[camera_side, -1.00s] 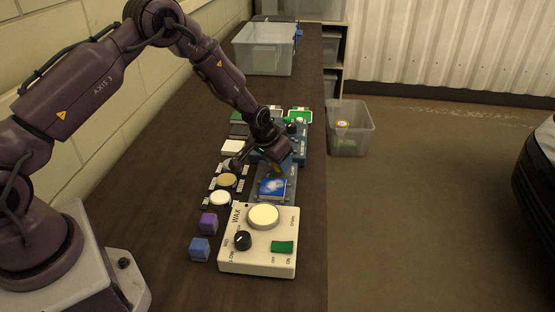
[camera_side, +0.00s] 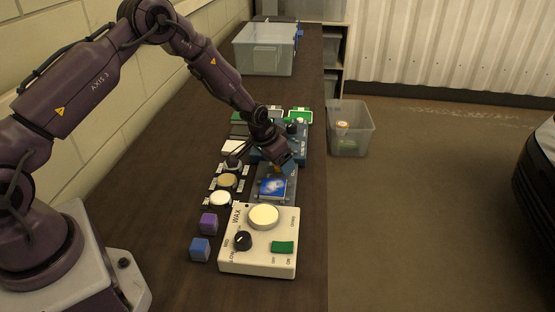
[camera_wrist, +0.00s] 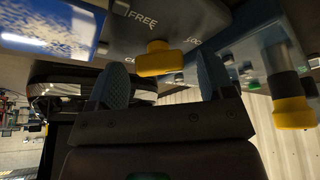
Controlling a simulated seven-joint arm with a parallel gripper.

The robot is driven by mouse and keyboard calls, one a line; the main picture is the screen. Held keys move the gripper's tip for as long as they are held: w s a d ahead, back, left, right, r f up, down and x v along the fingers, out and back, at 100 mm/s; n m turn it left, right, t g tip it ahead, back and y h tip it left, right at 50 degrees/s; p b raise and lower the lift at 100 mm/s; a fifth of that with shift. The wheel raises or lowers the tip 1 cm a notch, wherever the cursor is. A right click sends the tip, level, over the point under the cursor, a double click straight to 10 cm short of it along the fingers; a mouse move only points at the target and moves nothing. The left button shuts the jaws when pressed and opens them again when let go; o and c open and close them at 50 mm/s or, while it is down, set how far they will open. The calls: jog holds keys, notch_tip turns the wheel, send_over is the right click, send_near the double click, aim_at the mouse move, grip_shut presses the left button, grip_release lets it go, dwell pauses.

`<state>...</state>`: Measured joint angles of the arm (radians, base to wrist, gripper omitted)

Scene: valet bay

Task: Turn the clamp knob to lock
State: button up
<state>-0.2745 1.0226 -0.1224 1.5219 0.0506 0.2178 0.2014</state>
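The clamp knob (camera_wrist: 158,60) is a yellow bar on a dark grey clamp block (camera_wrist: 190,22) in the wrist view. The block carries the word FREE and a second, partly hidden label. My gripper (camera_wrist: 163,75) is open, with its two blue-grey fingertips on either side of the knob in the picture. Gaps show between knob and fingers; I cannot tell how far the fingertips reach. In the side view my gripper (camera_side: 287,167) is low over the clamp, which holds a blue-and-white panel (camera_side: 272,188). The gripper mostly hides the knob there.
A white WAX box (camera_side: 257,258) stands in front of the clamp. A blue device (camera_side: 299,142) stands behind it; a yellow-ended part (camera_wrist: 292,108) shows close on the right in the wrist view. Purple (camera_side: 209,223) and blue (camera_side: 199,249) cubes lie left. A clear bin (camera_side: 264,48) stands far back.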

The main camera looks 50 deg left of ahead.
jog(key=v, duration=1.3)
jog(key=shift+w, duration=0.1)
jog(key=s+d+r, duration=0.2)
jog(key=s+r, duration=0.4)
jog(key=s, duration=0.3)
jog(key=s+d+r, duration=0.3)
jog(key=s+r, duration=0.4)
jog(key=s, duration=0.2)
jog(key=s+d+r+t, duration=0.1)
jog(key=s+d+r, duration=0.2)
jog(key=s+r, duration=0.3)
jog(key=s, duration=0.3)
jog(key=shift+s+d+r, duration=0.2)
jog(key=shift+d+r, duration=0.05)
jog(key=shift+r, duration=0.1)
